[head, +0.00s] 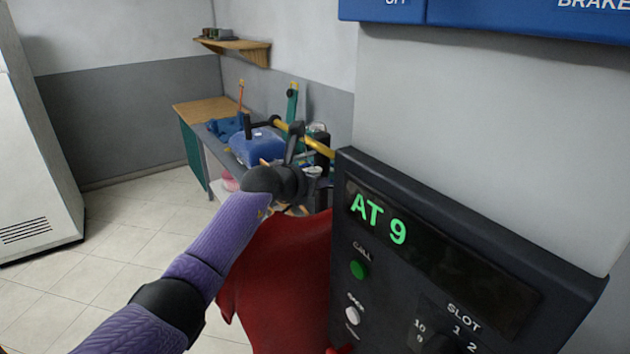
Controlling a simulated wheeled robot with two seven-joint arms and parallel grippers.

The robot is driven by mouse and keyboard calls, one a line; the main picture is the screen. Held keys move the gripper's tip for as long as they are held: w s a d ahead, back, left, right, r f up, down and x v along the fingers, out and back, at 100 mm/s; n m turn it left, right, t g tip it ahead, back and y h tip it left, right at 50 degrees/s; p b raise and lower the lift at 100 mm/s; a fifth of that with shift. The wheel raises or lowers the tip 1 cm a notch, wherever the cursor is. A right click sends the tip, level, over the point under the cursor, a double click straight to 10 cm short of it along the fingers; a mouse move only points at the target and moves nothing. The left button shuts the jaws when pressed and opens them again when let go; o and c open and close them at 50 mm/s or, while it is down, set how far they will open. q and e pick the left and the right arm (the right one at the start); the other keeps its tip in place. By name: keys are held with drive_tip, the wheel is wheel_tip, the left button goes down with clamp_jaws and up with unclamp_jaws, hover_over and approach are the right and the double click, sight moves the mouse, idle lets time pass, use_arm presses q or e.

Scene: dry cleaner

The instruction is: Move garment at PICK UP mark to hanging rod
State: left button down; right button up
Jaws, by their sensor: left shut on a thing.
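The red garment (275,275) hangs below my left gripper (296,165), with its right side cut off by the dark control panel. My left gripper is shut on the garment's hanger, of which only small wood-coloured bits show around the dark hand. A yellow rod (305,138) runs just behind and above the gripper, with its right end by the panel. I cannot tell whether the hanger touches this rod. No PICK UP mark is readable. My right gripper is out of view.
The dark control panel (450,270) reads "AT 9" and stands close on the right. A blue sign (500,12) is above it. A workbench (205,107) with a blue case (257,146) stands behind the gripper. A white cabinet (35,150) is at left; the tiled floor between is clear.

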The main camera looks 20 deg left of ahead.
use_arm(q)
drive_tip(key=shift+f+b, duration=0.95)
drive_tip(key=shift+f, duration=0.5)
drive_tip(key=shift+f, duration=0.2)
drive_tip(key=shift+c, duration=2.1)
unclamp_jaws()
drive_tip(key=shift+s+a+r, duration=0.1)
drive_tip(key=shift+s, duration=0.2)
drive_tip(key=v, duration=0.9)
drive_tip(key=shift+s+b, duration=0.15)
drive_tip(key=shift+b, duration=0.25)
